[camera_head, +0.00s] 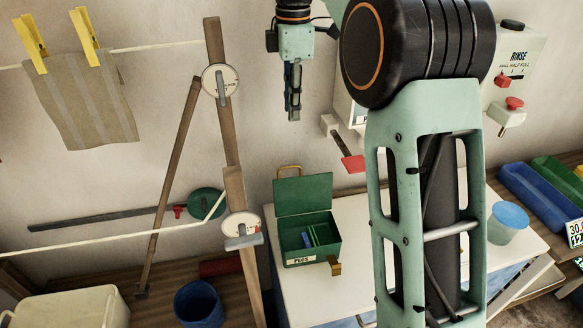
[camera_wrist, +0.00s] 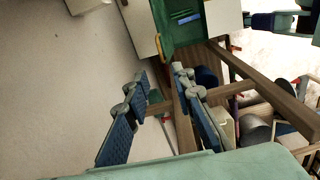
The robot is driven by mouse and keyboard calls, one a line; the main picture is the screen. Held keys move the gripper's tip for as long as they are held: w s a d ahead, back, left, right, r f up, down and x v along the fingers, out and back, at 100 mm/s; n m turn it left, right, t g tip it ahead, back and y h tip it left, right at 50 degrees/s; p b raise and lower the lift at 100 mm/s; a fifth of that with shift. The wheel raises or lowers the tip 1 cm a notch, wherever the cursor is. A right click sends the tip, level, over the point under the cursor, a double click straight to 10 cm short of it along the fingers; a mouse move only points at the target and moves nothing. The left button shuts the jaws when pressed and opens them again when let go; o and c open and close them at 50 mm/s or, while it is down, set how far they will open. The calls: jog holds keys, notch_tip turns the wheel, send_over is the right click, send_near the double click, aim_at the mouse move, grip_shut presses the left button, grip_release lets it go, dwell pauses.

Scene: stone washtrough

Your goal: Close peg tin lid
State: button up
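The green peg tin (camera_head: 318,248), labelled PEGS, stands on the white worktop with its lid (camera_head: 303,194) raised upright at the back. A yellow-brown handle (camera_head: 289,170) is on the lid's top edge, and a brass-coloured tab (camera_head: 334,266) is at the tin's front right. Blue and green pegs (camera_head: 309,238) show inside. My gripper (camera_head: 293,114) hangs fingers down above and behind the lid, clear of it. In the wrist view, my gripper's fingers (camera_wrist: 160,76) are apart with nothing between them; part of the green tin (camera_wrist: 205,38) shows beyond them.
A wooden post (camera_head: 232,160) with lines and round plates stands left of the tin. A dark blue bucket (camera_head: 198,304) is below left. A red paddle (camera_head: 353,163) juts from the wall. My arm hides part of the worktop.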

jog(key=f, duration=1)
jog(key=f+b, duration=0.1)
jog(key=f, duration=0.4)
jog(key=shift+w+a+f, duration=0.2)
jog(key=shift+a+f, duration=0.15)
grip_shut()
jog(key=c, duration=0.6)
grip_release()
jog(key=o, duration=0.6)
